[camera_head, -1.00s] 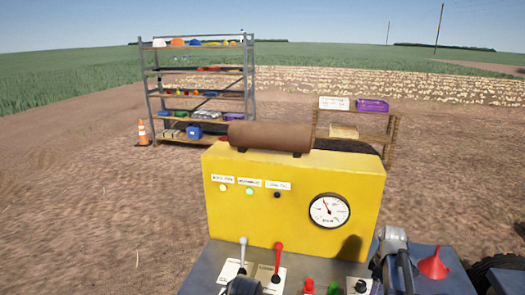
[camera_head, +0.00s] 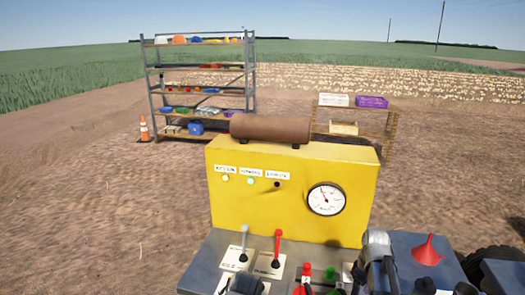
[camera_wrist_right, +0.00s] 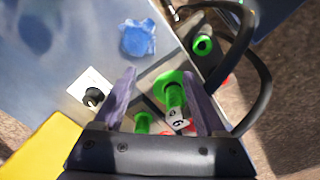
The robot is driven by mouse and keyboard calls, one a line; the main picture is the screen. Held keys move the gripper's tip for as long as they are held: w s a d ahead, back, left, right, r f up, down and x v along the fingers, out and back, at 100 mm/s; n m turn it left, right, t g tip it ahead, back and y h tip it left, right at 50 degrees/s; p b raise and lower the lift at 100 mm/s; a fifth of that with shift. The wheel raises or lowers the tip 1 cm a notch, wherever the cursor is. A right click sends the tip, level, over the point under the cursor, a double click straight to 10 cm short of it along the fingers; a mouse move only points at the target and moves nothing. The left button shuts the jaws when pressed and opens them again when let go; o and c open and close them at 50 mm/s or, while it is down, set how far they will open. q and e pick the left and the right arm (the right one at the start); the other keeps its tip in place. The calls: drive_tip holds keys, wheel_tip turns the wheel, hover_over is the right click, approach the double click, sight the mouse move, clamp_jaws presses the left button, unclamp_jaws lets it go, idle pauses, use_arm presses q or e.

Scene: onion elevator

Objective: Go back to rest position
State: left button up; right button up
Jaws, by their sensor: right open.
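In the right wrist view my right gripper (camera_wrist_right: 160,76) is open, with its two purple-grey fingers apart. A green capped fitting (camera_wrist_right: 172,92) with a small numbered tag shows between and beyond the fingers; I cannot tell whether they touch it. In the head view my right arm (camera_head: 377,262) hangs over the right part of the grey control bench (camera_head: 210,260); its fingertips are not clear there. A dark part at the bottom edge, left of centre, seems to be my left arm (camera_head: 245,287); its fingers are out of sight.
The yellow gauge box (camera_head: 290,215) stands behind the levers, including a red-handled one (camera_head: 277,248). A red funnel (camera_head: 427,250) is at the right. Black hoses (camera_wrist_right: 250,75) curve beside my right gripper. Shelves (camera_head: 200,95) stand farther back on open soil.

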drive_tip(key=s+a+m, duration=0.1)
drive_tip(key=s+a, duration=0.3)
drive_tip(key=a, duration=0.4)
drive_tip(key=s+a+m, duration=0.1)
drive_tip(key=s+a, duration=0.4)
drive_tip(key=a, duration=0.3)
drive_tip(key=s+a+m+h, duration=0.1)
drive_tip(key=s+a, duration=0.4)
drive_tip(key=a, duration=0.3)
drive_tip(key=shift+s+a, duration=0.2)
drive_tip(key=shift+a, duration=0.15)
drive_tip(key=shift+d, duration=0.1)
idle(2.4)
